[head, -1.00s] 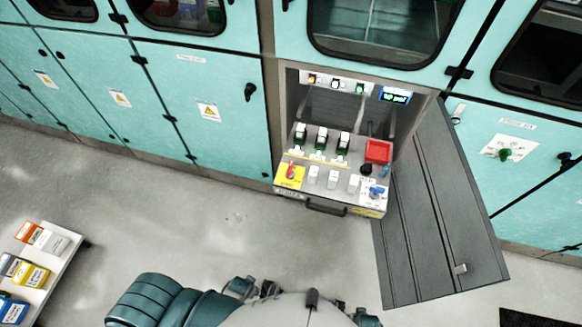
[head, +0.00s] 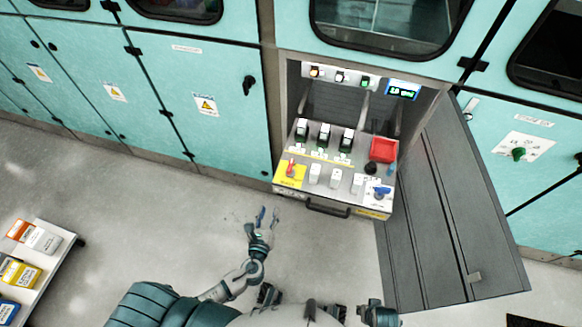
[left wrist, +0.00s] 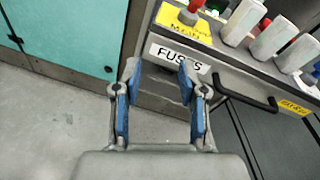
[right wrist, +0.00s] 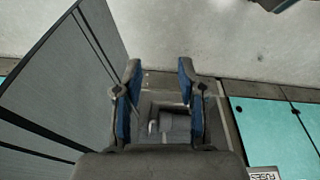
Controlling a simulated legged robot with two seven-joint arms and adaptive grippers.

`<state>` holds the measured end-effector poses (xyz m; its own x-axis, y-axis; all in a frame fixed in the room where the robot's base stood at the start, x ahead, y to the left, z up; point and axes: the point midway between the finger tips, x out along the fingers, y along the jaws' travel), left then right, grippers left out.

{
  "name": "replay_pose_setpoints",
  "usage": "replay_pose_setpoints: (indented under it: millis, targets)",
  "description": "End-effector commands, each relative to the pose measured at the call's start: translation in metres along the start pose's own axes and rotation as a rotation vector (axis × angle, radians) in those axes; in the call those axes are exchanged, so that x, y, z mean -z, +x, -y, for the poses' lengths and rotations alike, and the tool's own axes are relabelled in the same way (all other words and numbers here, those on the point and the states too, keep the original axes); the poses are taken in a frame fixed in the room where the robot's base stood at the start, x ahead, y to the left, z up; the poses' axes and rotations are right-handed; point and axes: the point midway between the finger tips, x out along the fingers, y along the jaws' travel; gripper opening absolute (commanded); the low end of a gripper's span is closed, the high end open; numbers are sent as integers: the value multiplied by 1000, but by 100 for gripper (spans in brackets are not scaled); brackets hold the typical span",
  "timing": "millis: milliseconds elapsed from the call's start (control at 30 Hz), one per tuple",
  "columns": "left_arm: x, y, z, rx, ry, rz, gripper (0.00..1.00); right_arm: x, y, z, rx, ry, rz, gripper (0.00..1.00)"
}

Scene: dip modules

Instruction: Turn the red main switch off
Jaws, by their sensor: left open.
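The red main switch (head: 291,168) stands on a yellow plate (head: 288,182) at the left front corner of the pulled-out fuse drawer. In the left wrist view, the red switch (left wrist: 189,13) is at the top, above the word FUSES. My left gripper (head: 268,214) is open and empty, in front of and below the drawer's left corner, apart from the switch. Its two blue-padded fingers also show in the left wrist view (left wrist: 158,70). My right gripper (right wrist: 159,68) is open in the right wrist view, with nothing visibly held; I cannot make it out in the head view.
The drawer has a black front handle (head: 328,209), white fuse holders (head: 335,178), a red box (head: 383,149) and a blue knob (head: 381,193). A grey open door (head: 440,215) stands on the right. A shelf with boxes (head: 40,270) is at left. The floor between is clear.

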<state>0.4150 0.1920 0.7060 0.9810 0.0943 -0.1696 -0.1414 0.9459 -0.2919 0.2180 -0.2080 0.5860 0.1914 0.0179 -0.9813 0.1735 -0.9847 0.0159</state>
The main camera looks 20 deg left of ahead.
Motion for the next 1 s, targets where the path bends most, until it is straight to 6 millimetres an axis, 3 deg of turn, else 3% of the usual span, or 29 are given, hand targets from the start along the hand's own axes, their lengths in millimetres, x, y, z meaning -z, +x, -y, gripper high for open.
replay_pose_setpoints:
  millis: [133,333,800,1000]
  targets:
    - [-28,-7,31,107,255,125,42,2,-17,-1,-1,1,-4,40]
    - [-38,6,40,123,313,159,42,3,-22,-1,-2,2,-6,40]
    - [-52,112,55,121,307,156,42,3,-32,-1,-2,3,-8,40]
    - [-55,146,60,121,307,155,42,4,-44,-2,-2,4,-13,40]
